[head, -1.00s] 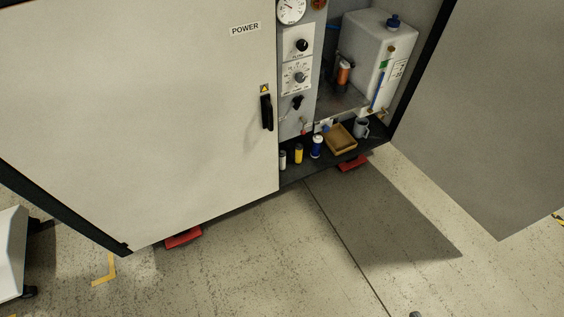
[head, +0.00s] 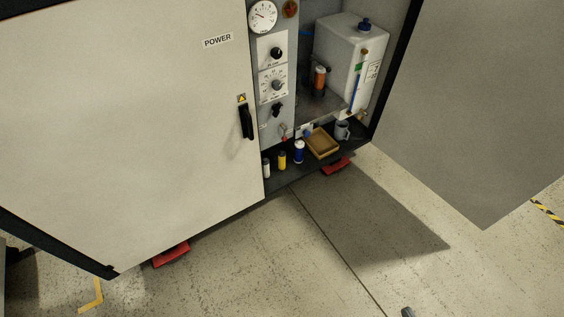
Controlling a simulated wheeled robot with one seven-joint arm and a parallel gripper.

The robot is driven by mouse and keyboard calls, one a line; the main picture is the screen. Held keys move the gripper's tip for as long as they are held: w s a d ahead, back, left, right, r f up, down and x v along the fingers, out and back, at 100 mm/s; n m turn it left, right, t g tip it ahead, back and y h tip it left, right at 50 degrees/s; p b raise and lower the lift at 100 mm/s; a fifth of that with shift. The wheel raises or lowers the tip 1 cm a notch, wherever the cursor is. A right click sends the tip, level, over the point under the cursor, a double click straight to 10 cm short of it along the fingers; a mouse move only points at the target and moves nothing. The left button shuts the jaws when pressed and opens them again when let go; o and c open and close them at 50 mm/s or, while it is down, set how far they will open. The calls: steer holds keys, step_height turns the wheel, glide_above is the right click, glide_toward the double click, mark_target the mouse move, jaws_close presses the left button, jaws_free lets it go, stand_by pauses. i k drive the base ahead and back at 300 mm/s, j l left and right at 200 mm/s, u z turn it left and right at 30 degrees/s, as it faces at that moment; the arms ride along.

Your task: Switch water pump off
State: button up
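The pump's control panel (head: 264,110) is inside the open part of a large cabinet, right of centre top. It carries a round gauge (head: 263,16), an upper black knob (head: 276,53), a middle dial (head: 277,85) with a printed scale, and a lower black switch (head: 277,110). The panel's labels are too small to read, so I cannot tell which control is the pump's or how it is set. A white water tank (head: 340,50) with a blue cap stands right of the panel. An orange-and-black cylinder (head: 320,78) stands beside the tank. My gripper is not clearly in view.
The left cabinet door (head: 120,110), marked POWER, is shut, with a black handle (head: 246,122). The right door (head: 470,110) stands open. Several small bottles, a tan tray (head: 322,151) and a grey mug (head: 342,130) sit on the bottom shelf. The floor (head: 250,260) in front is clear.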

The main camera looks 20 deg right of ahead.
mark_target(277, 108)
steer(key=i+z, duration=0.25)
steer(key=i, duration=0.3)
steer(key=i+j+z, duration=0.3)
steer(key=i, duration=0.25)
steer(key=l, duration=0.1)
